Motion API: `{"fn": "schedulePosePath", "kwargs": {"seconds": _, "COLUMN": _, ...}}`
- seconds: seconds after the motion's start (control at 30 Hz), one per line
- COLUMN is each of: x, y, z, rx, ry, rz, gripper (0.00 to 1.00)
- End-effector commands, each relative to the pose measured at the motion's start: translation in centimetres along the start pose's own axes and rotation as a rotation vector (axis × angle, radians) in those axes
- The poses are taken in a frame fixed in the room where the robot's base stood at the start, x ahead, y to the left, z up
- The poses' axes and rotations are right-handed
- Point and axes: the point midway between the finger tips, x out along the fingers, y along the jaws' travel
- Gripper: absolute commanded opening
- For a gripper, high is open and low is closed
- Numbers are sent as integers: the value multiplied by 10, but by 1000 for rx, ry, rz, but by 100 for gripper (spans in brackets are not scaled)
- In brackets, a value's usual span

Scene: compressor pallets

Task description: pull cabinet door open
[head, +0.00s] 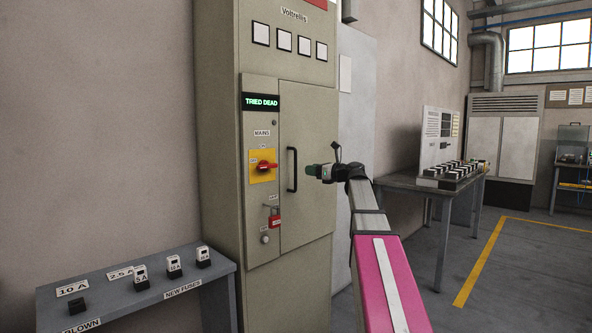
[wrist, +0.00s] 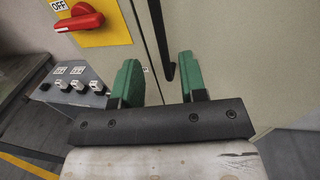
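The cabinet door (head: 309,160) is a tall beige panel on the cabinet front and looks shut. Its black vertical bar handle (head: 292,169) is on the door's left side. My gripper (head: 313,171) is just right of the handle in the head view. In the wrist view my gripper (wrist: 160,80) is open, its two green fingers apart. The lower part of the handle (wrist: 161,45) shows beyond and between them, nearer the right finger. I cannot tell whether a finger touches it. Nothing is held.
Left of the door are a red rotary switch (head: 265,167) on a yellow plate, a red padlock (head: 275,221) and a lit "TRIED DEAD" display (head: 262,102). A fuse bench (head: 130,308) stands front left. Another table (head: 408,181) stands right, with open floor beside it.

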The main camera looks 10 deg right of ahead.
Motion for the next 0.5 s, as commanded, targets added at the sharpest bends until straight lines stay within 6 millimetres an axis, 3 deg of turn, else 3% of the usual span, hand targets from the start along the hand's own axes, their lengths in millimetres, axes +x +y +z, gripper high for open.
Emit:
{"fn": "schedulePosePath", "kwargs": {"seconds": 0.2, "x": 43, "y": -1, "z": 0, "rx": -1, "ry": 1, "rz": 2, "gripper": 39}}
{"fn": "schedulePosePath", "kwargs": {"seconds": 0.5, "x": 79, "y": -1, "z": -1, "rx": -2, "ry": 2, "rz": 1, "gripper": 39}}
